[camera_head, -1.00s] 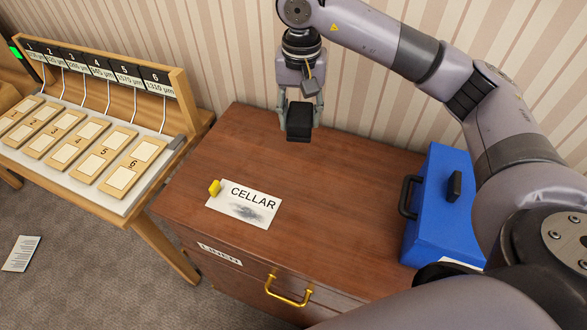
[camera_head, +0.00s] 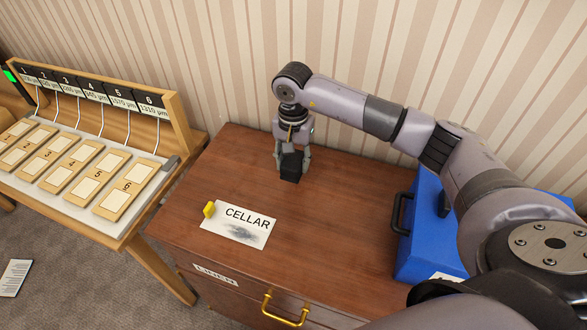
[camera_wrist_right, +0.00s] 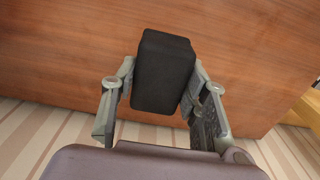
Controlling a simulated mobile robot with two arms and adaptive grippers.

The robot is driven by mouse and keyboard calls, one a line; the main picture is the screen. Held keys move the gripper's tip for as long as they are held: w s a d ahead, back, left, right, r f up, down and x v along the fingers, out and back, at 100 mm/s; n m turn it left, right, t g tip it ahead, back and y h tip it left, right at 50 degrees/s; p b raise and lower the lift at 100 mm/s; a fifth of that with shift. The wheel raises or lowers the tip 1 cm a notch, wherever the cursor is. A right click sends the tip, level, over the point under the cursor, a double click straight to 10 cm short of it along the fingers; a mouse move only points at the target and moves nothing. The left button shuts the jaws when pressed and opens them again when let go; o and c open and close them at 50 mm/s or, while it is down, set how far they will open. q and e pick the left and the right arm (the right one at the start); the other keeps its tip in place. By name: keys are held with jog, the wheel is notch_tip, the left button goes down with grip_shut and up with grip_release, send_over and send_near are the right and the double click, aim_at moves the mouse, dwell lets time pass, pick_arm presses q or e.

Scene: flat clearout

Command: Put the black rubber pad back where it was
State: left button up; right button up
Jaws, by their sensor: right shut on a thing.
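The black rubber pad (camera_head: 291,166) is a small dark block between the fingers of my right gripper (camera_head: 292,158), over the back part of the brown wooden cabinet top (camera_head: 330,215). In the right wrist view the pad (camera_wrist_right: 163,72) sits between the two fingers of the right gripper (camera_wrist_right: 160,100), which is shut on it. The pad's lower end is close to the cabinet top; I cannot tell whether it touches. My left gripper is not in view.
A white CELLAR card (camera_head: 240,228) with a dark smudge and a yellow piece (camera_head: 209,209) lie at the cabinet's front left. A blue case (camera_head: 425,240) stands at the right. A bench with numbered wooden plates (camera_head: 80,165) is at the left. The cabinet's middle is clear.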

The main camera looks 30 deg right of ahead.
notch_tip(320, 180, down, 4)
jog(key=shift+f+p, duration=0.25)
jog(key=shift+p, duration=0.3)
jog(key=shift+f, duration=0.3)
jog(key=shift+f, duration=0.1)
jog(key=shift+f+b, duration=0.1)
jog(key=shift+b, duration=0.2)
jog(key=o, duration=1.1)
